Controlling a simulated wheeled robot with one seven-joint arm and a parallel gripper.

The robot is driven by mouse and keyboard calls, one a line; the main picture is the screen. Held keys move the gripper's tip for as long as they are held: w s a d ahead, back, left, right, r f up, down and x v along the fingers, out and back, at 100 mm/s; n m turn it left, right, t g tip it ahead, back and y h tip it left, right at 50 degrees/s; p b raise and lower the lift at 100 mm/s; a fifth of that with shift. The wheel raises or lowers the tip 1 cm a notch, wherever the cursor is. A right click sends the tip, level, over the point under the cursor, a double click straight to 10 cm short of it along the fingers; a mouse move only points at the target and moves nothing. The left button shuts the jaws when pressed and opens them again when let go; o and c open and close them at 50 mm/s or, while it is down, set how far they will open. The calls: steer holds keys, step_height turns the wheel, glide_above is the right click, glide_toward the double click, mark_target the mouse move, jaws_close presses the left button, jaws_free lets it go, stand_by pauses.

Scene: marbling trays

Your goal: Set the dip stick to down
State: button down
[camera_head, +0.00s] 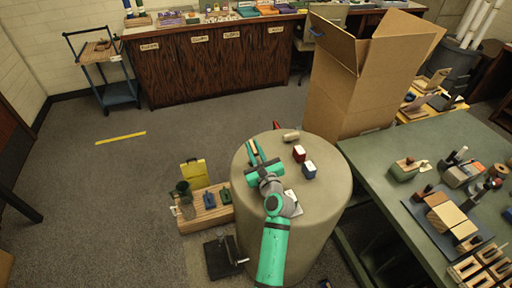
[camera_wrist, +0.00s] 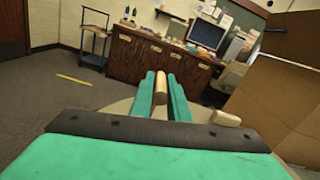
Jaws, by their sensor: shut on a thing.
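My gripper (camera_head: 257,156) is over the left part of the round drum-shaped table. It is shut on a pale wooden stick (camera_wrist: 160,87), which looks like the dip stick. The stick stands up between the two green fingers in the wrist view. Its light end (camera_head: 254,146) also shows at the fingertips in the head view. I cannot tell whether its lower end touches anything.
A tall open carton (camera_head: 345,95) stands behind. A green bench (camera_head: 385,160) is at right.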

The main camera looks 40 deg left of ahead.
steer(key=c, duration=1.7)
jaws_free()
steer(key=shift+s, duration=0.1)
steer(key=v, duration=1)
steer(key=shift+s+d, duration=0.25)
steer(key=shift+d, duration=0.1)
